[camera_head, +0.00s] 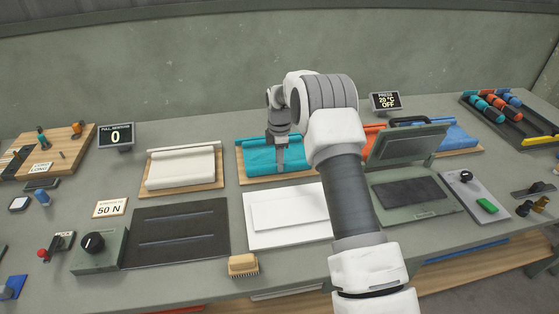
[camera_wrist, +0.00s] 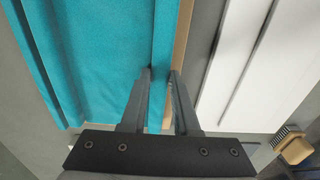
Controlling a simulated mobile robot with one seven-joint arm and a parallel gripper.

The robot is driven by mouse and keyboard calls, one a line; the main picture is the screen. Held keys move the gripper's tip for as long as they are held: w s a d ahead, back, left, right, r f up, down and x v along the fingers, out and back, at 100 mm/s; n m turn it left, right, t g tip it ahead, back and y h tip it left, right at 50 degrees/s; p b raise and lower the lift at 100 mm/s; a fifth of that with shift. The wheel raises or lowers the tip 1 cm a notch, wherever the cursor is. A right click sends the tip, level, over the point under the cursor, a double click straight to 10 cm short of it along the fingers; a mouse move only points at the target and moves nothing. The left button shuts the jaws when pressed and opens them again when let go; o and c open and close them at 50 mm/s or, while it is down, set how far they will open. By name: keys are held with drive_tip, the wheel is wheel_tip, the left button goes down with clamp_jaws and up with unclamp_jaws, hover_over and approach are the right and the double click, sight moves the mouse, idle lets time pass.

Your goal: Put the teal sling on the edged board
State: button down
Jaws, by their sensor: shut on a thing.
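The teal sling (camera_head: 258,162) lies on a wooden board at the back middle of the bench, with a rolled edge along its far side. In the wrist view the teal cloth (camera_wrist: 95,60) fills the upper left. My gripper (camera_head: 280,163) points down at the sling, its fingers (camera_wrist: 160,75) closed around the narrow teal strip along the sling's near edge. The sling still appears to rest on its wooden board. A white board (camera_head: 290,241) with a raised white panel lies just in front; it may be the edged board. My arm hides part of its right side.
A cream sling (camera_head: 180,168) lies on the left, and orange and blue (camera_head: 455,137) ones behind my arm on the right. A dark slotted plate (camera_head: 178,255), a brush (camera_head: 243,265) and an open press (camera_head: 410,190) surround the white board.

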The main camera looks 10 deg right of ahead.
drive_tip(key=shift+f, duration=0.15)
drive_tip(key=c, duration=0.7)
unclamp_jaws()
drive_tip(key=shift+o, duration=0.2)
